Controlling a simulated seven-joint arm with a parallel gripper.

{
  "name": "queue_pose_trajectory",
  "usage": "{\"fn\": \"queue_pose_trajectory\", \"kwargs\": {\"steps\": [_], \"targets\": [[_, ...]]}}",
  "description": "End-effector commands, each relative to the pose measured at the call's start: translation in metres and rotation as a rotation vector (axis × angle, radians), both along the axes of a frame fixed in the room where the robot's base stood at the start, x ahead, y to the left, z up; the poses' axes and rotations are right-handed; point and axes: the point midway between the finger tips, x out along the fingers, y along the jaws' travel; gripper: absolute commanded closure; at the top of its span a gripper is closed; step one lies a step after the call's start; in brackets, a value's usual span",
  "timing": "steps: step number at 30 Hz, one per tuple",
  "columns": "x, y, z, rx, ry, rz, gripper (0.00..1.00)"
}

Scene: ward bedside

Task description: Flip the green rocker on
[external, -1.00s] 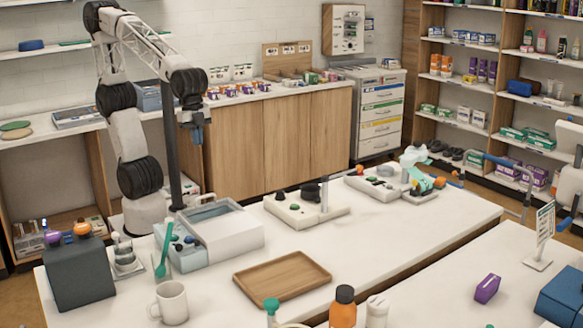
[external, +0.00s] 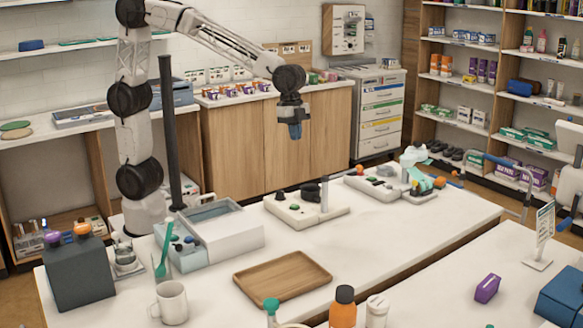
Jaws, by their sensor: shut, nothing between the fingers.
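A white control panel (external: 330,215) lies on the table, with a small green control (external: 294,208) on its top, beside black parts. My gripper (external: 295,136) is shut and empty, pointing down. In the picture it is high above the first panel, touching nothing.
A pale open box (external: 232,240) is left of the first panel. The tabletop right of the tray is clear.

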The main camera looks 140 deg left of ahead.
Motion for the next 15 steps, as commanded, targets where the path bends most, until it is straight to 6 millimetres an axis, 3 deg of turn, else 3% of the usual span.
{"fn": "queue_pose_trajectory", "kwargs": {"steps": [1,7,15], "targets": [[0.003,0.020,-0.004,-0.002,0.002,0.006,1.00],[0.010,0.092,-0.017,-0.002,0.003,0.007,1.00],[0.006,0.193,-0.041,-0.006,0.001,0.010,1.00]]}}
